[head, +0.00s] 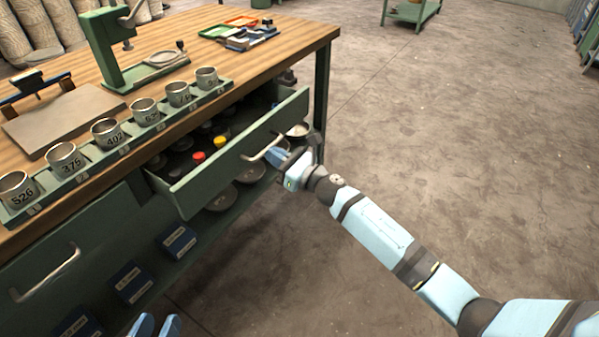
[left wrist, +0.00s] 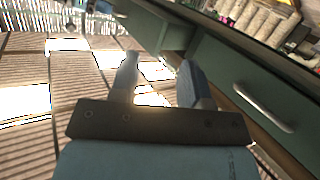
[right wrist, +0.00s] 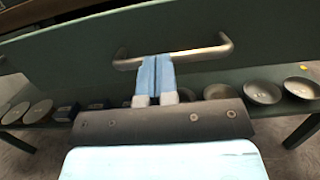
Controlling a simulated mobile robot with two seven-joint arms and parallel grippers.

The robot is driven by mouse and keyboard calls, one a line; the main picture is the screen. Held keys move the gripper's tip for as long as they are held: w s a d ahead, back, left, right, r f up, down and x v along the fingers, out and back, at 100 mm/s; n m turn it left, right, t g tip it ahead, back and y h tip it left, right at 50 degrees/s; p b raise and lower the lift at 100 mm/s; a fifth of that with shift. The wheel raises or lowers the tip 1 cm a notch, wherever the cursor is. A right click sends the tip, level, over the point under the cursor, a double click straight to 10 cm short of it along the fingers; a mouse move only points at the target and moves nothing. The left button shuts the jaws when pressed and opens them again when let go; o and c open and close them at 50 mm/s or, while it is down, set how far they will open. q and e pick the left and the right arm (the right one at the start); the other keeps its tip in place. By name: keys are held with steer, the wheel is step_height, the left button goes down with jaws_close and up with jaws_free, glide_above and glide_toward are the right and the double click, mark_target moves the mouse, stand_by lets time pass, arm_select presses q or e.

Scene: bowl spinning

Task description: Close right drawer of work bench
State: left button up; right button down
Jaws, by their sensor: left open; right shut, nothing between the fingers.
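The right drawer (head: 240,150) of the work bench is green and stands pulled out, with jars inside. Its metal bar handle (head: 262,147) is on the front panel. My right gripper (head: 277,154) is at this handle; in the right wrist view its blue fingers (right wrist: 156,60) are shut together and overlap the handle bar (right wrist: 195,52), with nothing between them. Whether they touch the bar or the panel I cannot tell. My left gripper (head: 156,325) is open and empty at the bottom edge of the head view; its parted fingers show in the left wrist view (left wrist: 160,75).
The left drawer, with its handle (head: 45,273), is shut. The wooden bench top (head: 290,38) carries a row of numbered metal cups (head: 108,131) and a green press (head: 105,50). Bowls (head: 222,197) and blue boxes (head: 178,242) sit on the lower shelf.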

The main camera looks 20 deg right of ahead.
mark_target(239, 138)
steer(key=b+x, duration=0.1)
steer(key=x, duration=0.2)
steer(key=f+b+x, duration=0.1)
steer(key=b+x, duration=0.1)
steer(key=x, duration=0.2)
steer(key=f+b+x, duration=0.1)
steer(key=x, duration=0.3)
steer(key=shift+w+f, duration=0.15)
steer(key=shift+w, duration=0.05)
steer(key=shift+w+a+b, duration=0.1)
steer(key=shift+w+b, duration=0.05)
steer(key=shift+b, duration=0.15)
arm_select(q)
steer(key=d+r+t+h, duration=0.3)
steer(key=r, duration=0.4)
steer(key=shift+d+r+t+h, duration=0.3)
steer(key=shift+t+h, duration=0.1)
arm_select(e)
steer(key=shift+r, duration=0.3)
